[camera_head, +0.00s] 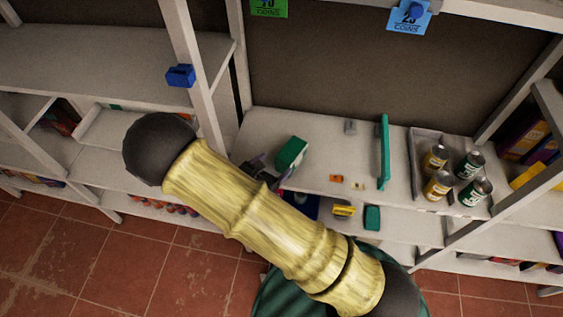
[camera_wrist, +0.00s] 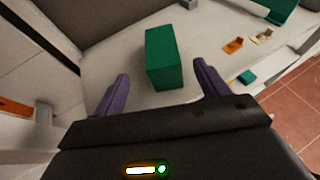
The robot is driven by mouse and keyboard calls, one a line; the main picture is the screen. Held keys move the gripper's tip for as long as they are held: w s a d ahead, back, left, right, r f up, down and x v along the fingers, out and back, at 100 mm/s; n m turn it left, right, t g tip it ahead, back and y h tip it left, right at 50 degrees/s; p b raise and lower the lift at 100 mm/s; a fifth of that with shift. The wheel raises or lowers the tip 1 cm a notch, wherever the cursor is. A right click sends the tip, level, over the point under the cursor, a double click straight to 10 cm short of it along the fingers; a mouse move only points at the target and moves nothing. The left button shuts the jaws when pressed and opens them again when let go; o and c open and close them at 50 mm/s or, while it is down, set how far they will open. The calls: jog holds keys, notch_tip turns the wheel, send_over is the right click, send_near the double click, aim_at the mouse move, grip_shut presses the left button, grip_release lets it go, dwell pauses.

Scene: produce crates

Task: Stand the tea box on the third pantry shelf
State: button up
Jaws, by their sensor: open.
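A green box, which I take to be the tea box (camera_head: 291,152), is on the white shelf (camera_head: 330,140) near its left end. In the wrist view the green box (camera_wrist: 163,58) appears between my two purple fingertips, with a clear gap on each side. My gripper (camera_wrist: 161,70) is open and holds nothing. In the head view my gripper (camera_head: 264,168) is just left of the box, partly hidden behind my arm. I cannot tell how far the fingertips reach along the box.
A tall green panel (camera_head: 384,152) stands on the shelf to the right. A white upright (camera_head: 202,85) bounds the left side. The shelf between box and panel is mostly clear.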

jog(key=v, duration=0.2)
jog(key=shift+s+a+r, duration=0.15)
jog(key=shift+s, duration=0.1)
dwell(0.6)
jog(key=s+d+r+m+g, duration=0.3)
jog(key=d+m+g, duration=0.2)
jog(key=d+m, duration=0.25)
jog(key=s+d+r+m+g, duration=0.3)
jog(key=d+m+g, duration=0.3)
jog(key=d+m, duration=0.15)
jog(key=s+d+r+m+t+y, duration=0.1)
jog(key=d+r+m+y, duration=0.3)
jog(key=m, duration=1)
notch_tip(320, 180, up, 5)
jog(key=t+y, duration=0.1)
jog(key=y, duration=0.2)
jog(key=shift+s, duration=0.4)
